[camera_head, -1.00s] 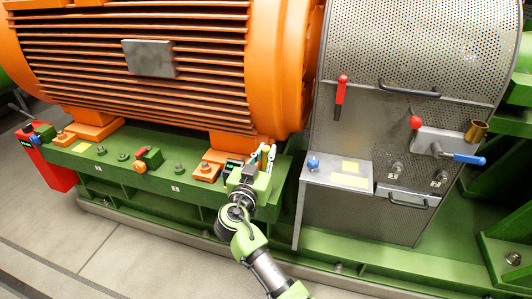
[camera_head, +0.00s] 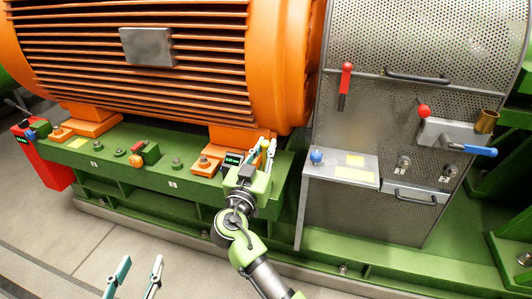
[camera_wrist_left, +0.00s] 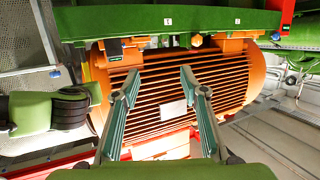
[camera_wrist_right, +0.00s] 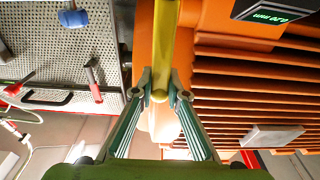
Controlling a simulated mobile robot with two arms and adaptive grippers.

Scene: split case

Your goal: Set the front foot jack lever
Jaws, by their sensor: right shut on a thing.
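The yellow jack lever (camera_wrist_right: 159,50) stands between the fingertips of my right gripper (camera_wrist_right: 159,96) in the right wrist view. The gripper is shut on it near its rounded end. In the head view my right gripper (camera_head: 264,150) is at the right end of the green base, beside the orange motor foot; its fingers largely hide the lever there. A small dark display (camera_head: 232,161) sits just left of it, and its green digits show in the right wrist view (camera_wrist_right: 275,12). My left gripper (camera_head: 132,278) is open and empty low in the head view, away from the base.
The orange motor (camera_head: 150,70) rises behind the green base (camera_head: 130,180). A perforated guard (camera_head: 400,70) with a red-handled lever (camera_head: 346,80) and a blue-handled lever (camera_head: 475,151) stands to the right. A red box (camera_head: 45,165) is at the left. Floor in front is clear.

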